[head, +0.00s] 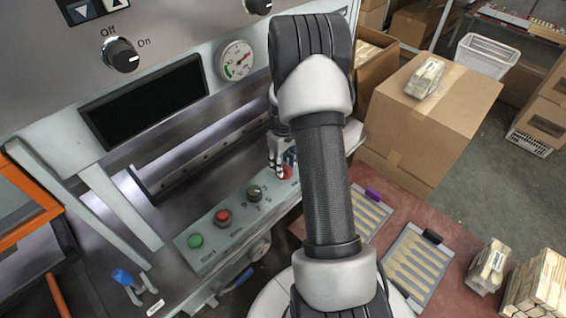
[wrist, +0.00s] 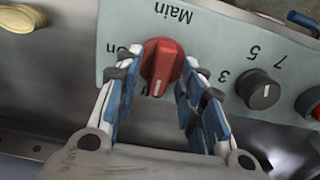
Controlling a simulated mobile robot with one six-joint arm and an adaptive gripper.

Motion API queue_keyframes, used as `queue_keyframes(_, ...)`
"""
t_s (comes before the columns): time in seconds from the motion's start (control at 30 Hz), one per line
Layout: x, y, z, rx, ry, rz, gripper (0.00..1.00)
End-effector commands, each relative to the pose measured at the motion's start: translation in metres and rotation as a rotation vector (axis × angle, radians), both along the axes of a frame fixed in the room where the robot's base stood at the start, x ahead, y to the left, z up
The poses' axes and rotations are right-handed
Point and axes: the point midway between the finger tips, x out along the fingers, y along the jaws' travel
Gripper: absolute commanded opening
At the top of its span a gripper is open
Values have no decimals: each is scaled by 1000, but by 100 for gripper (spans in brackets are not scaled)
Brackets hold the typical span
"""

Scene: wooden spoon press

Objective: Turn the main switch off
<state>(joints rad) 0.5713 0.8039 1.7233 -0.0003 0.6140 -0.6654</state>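The main switch is a red knob (wrist: 163,62) on a pale grey panel marked "Main", which appears upside down in the wrist view. Its white line points down in the picture; "On" is at its left, and a label below it is partly hidden. My gripper (wrist: 161,66) is open, with one blue-and-white finger on each side of the knob. The fingertips are close to its sides; I cannot tell if they touch. In the head view the red knob (head: 286,173) shows just beside my gripper (head: 279,163), partly covered by it.
A black numbered dial (wrist: 258,90) sits close beside the right finger. The panel also has a red button (head: 223,216) and a green button (head: 195,240). An upper Off/On knob (head: 122,55) and a gauge (head: 237,60) are above. Cardboard boxes (head: 430,110) stand at right.

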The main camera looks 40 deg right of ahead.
Motion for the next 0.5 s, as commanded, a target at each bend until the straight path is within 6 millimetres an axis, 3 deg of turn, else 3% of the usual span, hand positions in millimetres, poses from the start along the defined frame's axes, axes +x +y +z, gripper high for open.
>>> queue_keyframes(0.27,1,0,5,-1,-2,-1,37)
queue_keyframes(0.5,1,-1,48,-3,-4,-1,37)
